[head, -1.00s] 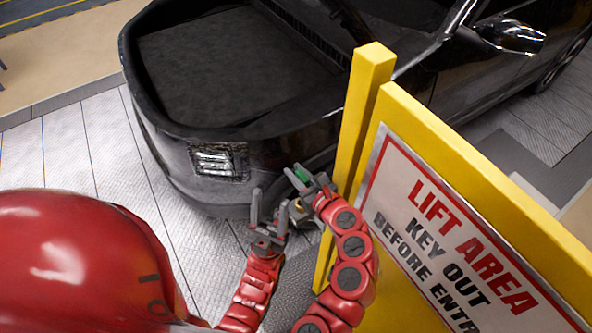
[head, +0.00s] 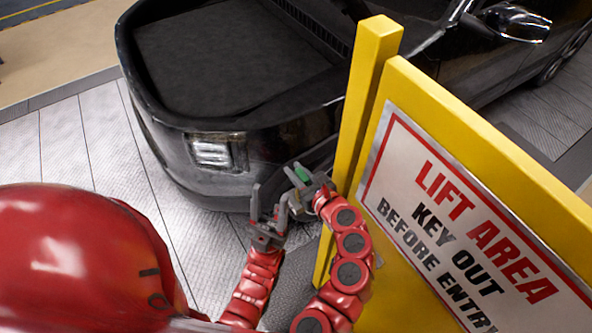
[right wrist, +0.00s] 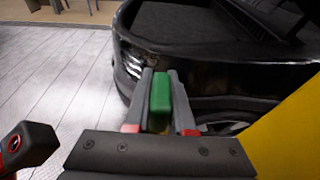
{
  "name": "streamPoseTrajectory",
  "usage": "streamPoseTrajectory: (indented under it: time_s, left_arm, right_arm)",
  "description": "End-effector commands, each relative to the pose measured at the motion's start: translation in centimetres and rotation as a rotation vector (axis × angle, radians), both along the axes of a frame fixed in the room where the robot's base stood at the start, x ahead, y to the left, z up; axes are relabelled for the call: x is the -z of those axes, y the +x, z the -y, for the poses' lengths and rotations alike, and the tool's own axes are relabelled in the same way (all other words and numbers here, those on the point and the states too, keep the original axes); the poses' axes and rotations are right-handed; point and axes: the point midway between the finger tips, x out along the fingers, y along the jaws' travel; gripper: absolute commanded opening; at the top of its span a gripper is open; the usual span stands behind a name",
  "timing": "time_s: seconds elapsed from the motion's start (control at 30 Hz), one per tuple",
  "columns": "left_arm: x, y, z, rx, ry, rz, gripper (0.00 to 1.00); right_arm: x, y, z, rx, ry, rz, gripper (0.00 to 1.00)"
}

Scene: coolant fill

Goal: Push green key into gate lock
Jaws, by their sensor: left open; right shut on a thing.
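The green key (head: 302,172) is held in my right gripper (head: 306,182), close to the left side of the yellow gate post (head: 361,110). In the right wrist view, the green key (right wrist: 160,97) stands upright between the two grey fingers, which are shut on it. My left gripper (head: 268,212) is open and empty, just left of and below the right one. I cannot make out the gate lock in either view; the arms and grippers cover the area beside the post.
The yellow gate panel (head: 408,82) carries a "LIFT AREA KEY OUT BEFORE ENTRY" sign (head: 440,215) at the right. A black car (head: 240,145) with an open front stands behind the grippers. Clear tiled floor (head: 70,140) lies to the left.

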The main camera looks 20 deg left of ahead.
Motion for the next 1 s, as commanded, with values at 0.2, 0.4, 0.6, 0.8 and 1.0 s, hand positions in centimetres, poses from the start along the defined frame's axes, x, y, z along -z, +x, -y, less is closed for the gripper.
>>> streamPoseTrajectory:
  time_s: [0.2,0.4,0.6,0.8,1.0]
  left_arm:
    - [-0.03,0.00,0.00,0.000,0.000,0.000,0.50]
    - [-0.43,0.00,0.00,0.000,0.000,0.000,0.50]
    - [-0.38,0.00,0.00,0.000,0.000,0.000,0.50]
    - [-0.37,0.00,0.00,0.000,0.000,0.000,0.50]
    - [-0.67,0.00,0.00,0.000,0.000,0.000,0.50]
  right_arm:
    - [-0.02,0.00,0.00,0.000,0.000,0.000,0.00]
    - [-0.08,-0.03,0.01,0.000,0.001,-0.001,0.00]
    - [0.00,-0.04,0.01,0.000,-0.001,0.001,0.00]
    - [-0.01,-0.03,0.01,0.000,0.000,0.000,0.00]
    - [-0.10,0.00,0.07,0.002,0.002,-0.002,0.00]
